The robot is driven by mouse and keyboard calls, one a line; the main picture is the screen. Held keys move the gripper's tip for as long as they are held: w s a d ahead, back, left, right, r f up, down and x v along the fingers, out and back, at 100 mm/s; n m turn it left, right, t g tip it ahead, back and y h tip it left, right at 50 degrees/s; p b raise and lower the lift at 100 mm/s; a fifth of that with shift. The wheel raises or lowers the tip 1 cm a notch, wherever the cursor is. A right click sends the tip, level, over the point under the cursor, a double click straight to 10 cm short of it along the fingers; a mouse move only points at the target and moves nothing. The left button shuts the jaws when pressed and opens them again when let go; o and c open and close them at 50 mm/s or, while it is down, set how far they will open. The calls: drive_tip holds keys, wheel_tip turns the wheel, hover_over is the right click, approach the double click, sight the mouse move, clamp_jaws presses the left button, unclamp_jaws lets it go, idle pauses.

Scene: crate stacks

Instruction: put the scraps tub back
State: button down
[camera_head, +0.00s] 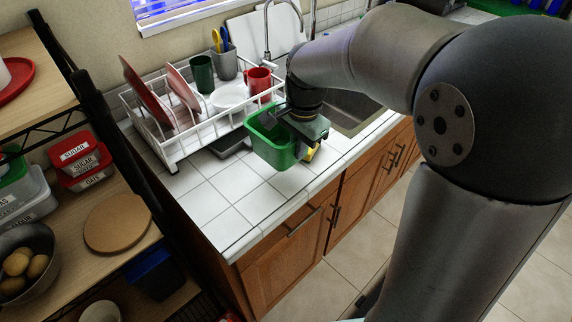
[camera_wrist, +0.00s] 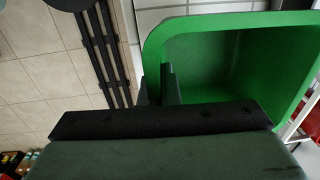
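The scraps tub is most likely the green, open-topped tub (camera_head: 272,150) at the counter's front part, right of the dish rack. In the wrist view the green tub (camera_wrist: 185,22) fills the upper right, and the part of its inside that shows looks empty. My gripper (camera_head: 296,122) is at the tub's right side. In the wrist view the fingers of my gripper (camera_wrist: 161,88) are close together with the tub's near wall between them. I cannot tell whether the tub's base touches the tiles.
A white dish rack (camera_head: 175,150) with plates, cups and a red mug stands behind the tub. The sink (camera_head: 352,108) is to the right. The white-tiled counter (camera_head: 232,180) is clear in front. A shelf unit (camera_head: 95,255) with tubs and a bowl stands at left.

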sight(286, 168)
drive_tip(key=shift+s+a+f, duration=0.15)
drive_tip(key=shift+a+f, duration=0.85)
drive_tip(key=shift+f, duration=0.15)
drive_tip(key=shift+s+a+f, duration=0.1)
drive_tip(key=shift+a+f, duration=0.05)
drive_tip(key=shift+f, duration=0.85)
drive_tip(key=shift+a+f, duration=0.15)
drive_tip(key=shift+f, duration=0.8)
drive_tip(key=shift+f, duration=0.1)
drive_tip(key=c, duration=1.7)
unclamp_jaws()
